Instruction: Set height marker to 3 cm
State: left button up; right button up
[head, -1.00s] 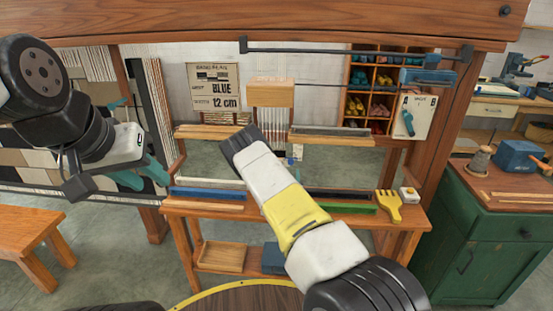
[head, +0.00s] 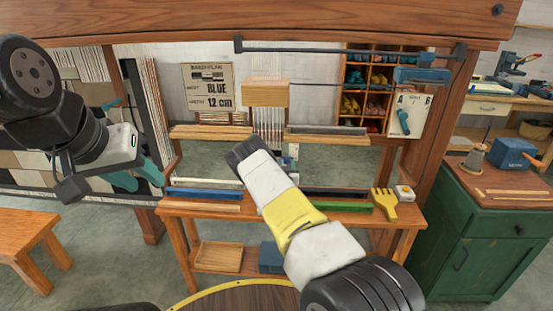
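A small white and blue upright piece (head: 292,154) stands behind my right arm at the middle of the loom bench. It may be the height marker; its scale and setting are too small to read. My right arm reaches up from the bottom, and its dark end (head: 243,152) lies in front of the bench, left of that piece. The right fingers cannot be made out. My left arm is at the far left, with a dark end part (head: 72,188) away from the bench. Its finger opening cannot be made out.
A wooden block (head: 266,93) hangs over the white threads. A yellow comb (head: 385,204) and a small white box (head: 404,193) sit on the bench's right end. A green cabinet (head: 468,245) stands at right, a stool (head: 22,232) at left.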

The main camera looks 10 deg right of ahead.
grip_shut()
dwell(1.2)
